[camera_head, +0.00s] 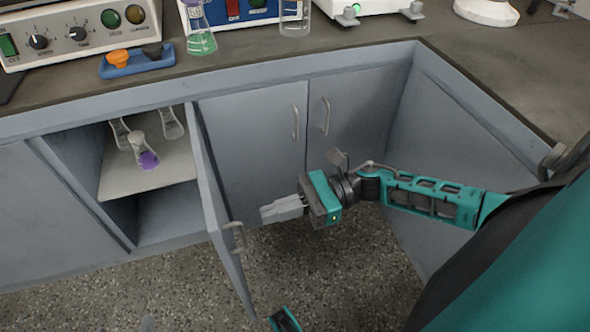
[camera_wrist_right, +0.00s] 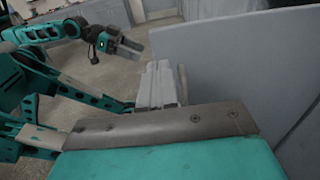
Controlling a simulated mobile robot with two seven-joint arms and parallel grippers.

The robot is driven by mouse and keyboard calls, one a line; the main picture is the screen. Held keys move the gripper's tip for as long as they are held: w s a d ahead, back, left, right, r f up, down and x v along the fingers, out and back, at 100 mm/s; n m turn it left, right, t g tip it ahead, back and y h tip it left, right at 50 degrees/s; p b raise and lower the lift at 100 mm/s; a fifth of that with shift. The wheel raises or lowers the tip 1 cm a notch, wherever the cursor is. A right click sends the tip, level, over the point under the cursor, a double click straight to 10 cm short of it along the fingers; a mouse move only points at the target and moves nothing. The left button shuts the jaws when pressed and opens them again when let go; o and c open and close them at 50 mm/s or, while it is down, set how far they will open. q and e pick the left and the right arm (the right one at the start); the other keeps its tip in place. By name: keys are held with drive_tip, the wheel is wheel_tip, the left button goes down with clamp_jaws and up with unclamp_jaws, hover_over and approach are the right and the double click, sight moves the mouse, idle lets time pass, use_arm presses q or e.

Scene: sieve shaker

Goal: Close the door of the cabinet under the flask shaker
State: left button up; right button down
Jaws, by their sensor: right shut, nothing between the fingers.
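The open cabinet (camera_head: 160,215) is at the left in the head view. Its grey door (camera_head: 215,190) stands swung out from the right side of the opening, with a handle (camera_head: 233,237) near its free edge. My right gripper (camera_head: 268,211) is shut and empty, to the right of the door on its handle side. In the right wrist view, the fingers (camera_wrist_right: 160,83) point toward the door panel (camera_wrist_right: 240,65); contact cannot be told. My left gripper (camera_wrist_right: 132,46) shows in the right wrist view, clear of the door; its jaw state is unclear. The flask shaker cannot be made out.
Several flasks (camera_head: 147,155) stand on the shelf (camera_head: 125,182) inside the cabinet. Closed doors (camera_head: 255,140) with handles lie to the right. The worktop (camera_head: 300,62) above carries instruments and glassware. Speckled floor (camera_head: 330,280) in front is mostly free.

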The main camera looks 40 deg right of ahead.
sight(220, 229)
drive_tip(key=x, duration=0.7)
drive_tip(key=shift+a, duration=0.15)
